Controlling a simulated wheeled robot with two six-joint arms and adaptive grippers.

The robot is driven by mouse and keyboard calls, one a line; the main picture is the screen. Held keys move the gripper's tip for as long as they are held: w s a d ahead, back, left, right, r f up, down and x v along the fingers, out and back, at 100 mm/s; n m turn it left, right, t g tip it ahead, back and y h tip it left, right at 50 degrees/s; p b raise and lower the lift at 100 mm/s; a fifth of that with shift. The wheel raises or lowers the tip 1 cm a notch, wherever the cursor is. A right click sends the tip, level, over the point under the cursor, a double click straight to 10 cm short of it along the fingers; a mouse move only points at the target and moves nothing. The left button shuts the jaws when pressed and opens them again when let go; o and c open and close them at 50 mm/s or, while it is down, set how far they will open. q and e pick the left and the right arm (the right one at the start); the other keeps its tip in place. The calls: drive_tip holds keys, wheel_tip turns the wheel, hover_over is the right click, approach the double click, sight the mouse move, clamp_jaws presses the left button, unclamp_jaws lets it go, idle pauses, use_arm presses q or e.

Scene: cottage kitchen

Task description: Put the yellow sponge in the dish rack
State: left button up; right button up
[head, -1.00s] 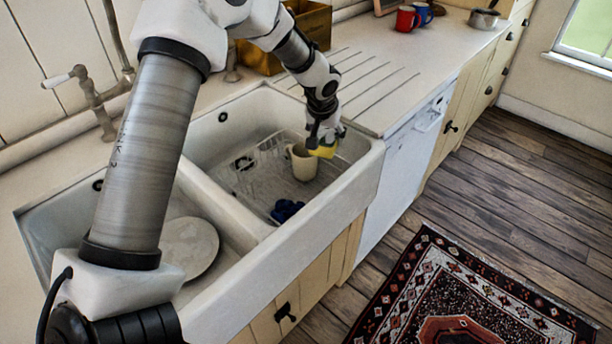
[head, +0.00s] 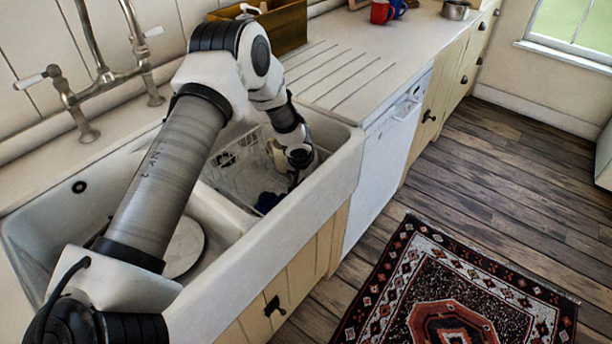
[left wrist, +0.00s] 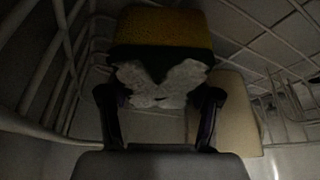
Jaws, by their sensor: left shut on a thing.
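The yellow sponge (left wrist: 155,28), with a dark lower band, shows in the left wrist view at the tips of my left gripper (left wrist: 158,98). The fingers are shut on it, and a pale ragged patch shows between them. In the head view my left gripper (head: 293,181) is low in the right basin, inside the dish rack (head: 228,181), and the sponge is hidden there. White rack wires (left wrist: 62,65) run on both sides in the wrist view. Whether the sponge touches the rack floor, I cannot tell. My right gripper is not in view.
A cream mug (left wrist: 222,108) stands close to the right of the gripper in the wrist view; it is mostly hidden in the head view. A dark blue item (head: 267,202) lies at the rack's front. A plate (head: 184,248) is in the left basin. The drainboard (head: 335,75) is clear.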

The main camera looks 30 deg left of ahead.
use_arm(q)
drive_tip(key=shift+s+f+b, duration=0.1)
drive_tip(key=shift+b, duration=0.25)
drive_tip(key=o, duration=1)
drive_tip(key=shift+c, duration=0.2)
drive_tip(key=shift+r+p, duration=0.3)
drive_tip(key=shift+p, duration=0.1)
drive_tip(key=shift+d+r, duration=0.1)
drive_tip(key=shift+r, duration=0.1)
drive_tip(key=b+v, duration=0.2)
drive_tip(key=v, duration=0.9)
drive_tip(key=shift+s+r, duration=0.15)
drive_tip(key=shift+r, duration=0.05)
